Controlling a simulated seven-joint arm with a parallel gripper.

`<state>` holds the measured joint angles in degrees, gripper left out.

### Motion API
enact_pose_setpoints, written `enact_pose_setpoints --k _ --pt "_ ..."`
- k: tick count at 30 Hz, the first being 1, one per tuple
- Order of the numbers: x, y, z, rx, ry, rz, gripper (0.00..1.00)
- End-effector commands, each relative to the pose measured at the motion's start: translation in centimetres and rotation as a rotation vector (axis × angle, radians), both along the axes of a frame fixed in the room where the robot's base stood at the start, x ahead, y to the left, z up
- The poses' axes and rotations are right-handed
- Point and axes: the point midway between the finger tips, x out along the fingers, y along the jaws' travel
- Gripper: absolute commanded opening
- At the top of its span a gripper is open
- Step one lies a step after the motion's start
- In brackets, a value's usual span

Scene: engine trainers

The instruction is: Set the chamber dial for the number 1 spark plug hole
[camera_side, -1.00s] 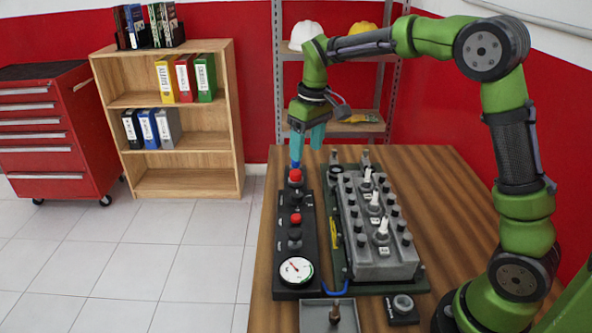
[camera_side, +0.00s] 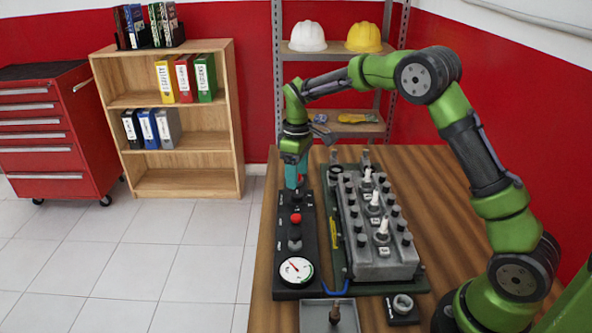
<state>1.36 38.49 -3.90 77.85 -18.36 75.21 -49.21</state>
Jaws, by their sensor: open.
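The engine trainer (camera_side: 385,262) is a grey block with black knobs and several white spark plugs (camera_side: 381,229) in a row along its top. Left of it lies a long black panel (camera_side: 310,233) with a red knob (camera_side: 295,218), black knobs and a white round gauge (camera_side: 296,270) at its near end. Which part is the chamber dial I cannot tell. My gripper (camera_side: 296,183) points down at the far end of the black panel, its teal fingers around or beside the far red knob, which they mostly hide. I cannot tell whether they touch it.
A grey tray (camera_side: 314,318) and a small dark block with a ring (camera_side: 402,307) sit at the near edge of the wooden table (camera_side: 455,220). A blue hose (camera_side: 337,289) links panel and trainer. Table right of the trainer is clear. Shelves stand behind.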

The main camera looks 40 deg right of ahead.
Motion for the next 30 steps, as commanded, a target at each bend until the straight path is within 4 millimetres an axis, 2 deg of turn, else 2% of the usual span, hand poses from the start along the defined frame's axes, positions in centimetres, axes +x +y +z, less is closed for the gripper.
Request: enact_pose_setpoints --k 3,9,14,22,30 --pt "-0.1 0.0 -2.5 0.001 0.004 0.0 0.62" --pt "0.0 0.0 -5.2 0.001 0.001 -0.001 0.62" --pt "0.0 0.0 -6.0 0.0 0.0 -0.001 0.62" --pt "0.0 0.0 -6.1 -0.001 -0.001 -0.001 0.62" --pt "0.0 0.0 -6.1 -0.001 -0.001 -0.001 0.21"
